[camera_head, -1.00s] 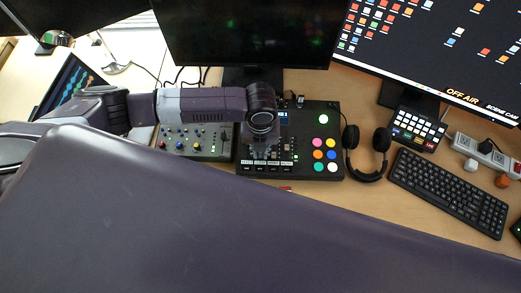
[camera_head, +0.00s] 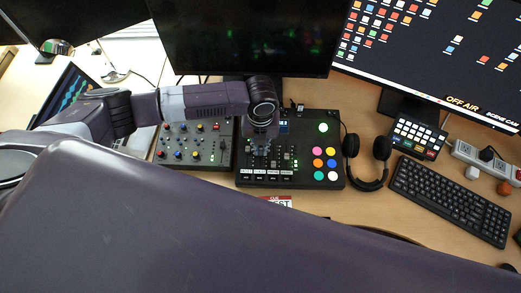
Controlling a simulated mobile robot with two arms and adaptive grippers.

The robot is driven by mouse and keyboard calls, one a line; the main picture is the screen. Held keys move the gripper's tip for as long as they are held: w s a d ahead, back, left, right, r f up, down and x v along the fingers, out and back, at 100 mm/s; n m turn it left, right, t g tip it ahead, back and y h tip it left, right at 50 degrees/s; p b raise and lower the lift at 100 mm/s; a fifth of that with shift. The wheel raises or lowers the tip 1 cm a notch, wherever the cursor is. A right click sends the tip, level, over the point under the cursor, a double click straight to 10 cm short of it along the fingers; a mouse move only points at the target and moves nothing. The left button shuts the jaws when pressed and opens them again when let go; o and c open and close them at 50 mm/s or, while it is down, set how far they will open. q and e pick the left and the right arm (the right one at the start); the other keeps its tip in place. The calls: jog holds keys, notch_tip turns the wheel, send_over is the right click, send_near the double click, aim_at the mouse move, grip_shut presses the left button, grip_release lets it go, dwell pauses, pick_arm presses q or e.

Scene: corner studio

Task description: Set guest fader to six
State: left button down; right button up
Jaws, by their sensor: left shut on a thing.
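A black mixing console (camera_head: 307,176) sits on the desk, with a row of labelled faders at its lower left and colored round pads at its right. My left gripper (camera_head: 262,150) points down over the fader section, shut on a fader cap that is mostly hidden beneath it. Which channel it grips and the scale marks there are too small to read. Several faders (camera_head: 287,160) show to the right of the gripper. My right gripper is not in view.
A second mixer with knobs (camera_head: 186,150) stands left of the console. Headphones (camera_head: 367,165), a small button pad (camera_head: 418,135) and a keyboard (camera_head: 449,198) lie to the right. Monitors (camera_head: 240,40) stand behind. A partly hidden card (camera_head: 277,201) lies in front of the console.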

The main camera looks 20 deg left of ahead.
aim_at(261, 151)
pick_arm(q)
jog(key=c, duration=2.3)
grip_release()
jog(key=shift+o, duration=0.2)
jog(key=shift+r, duration=0.1)
notch_tip(261, 151, up, 12)
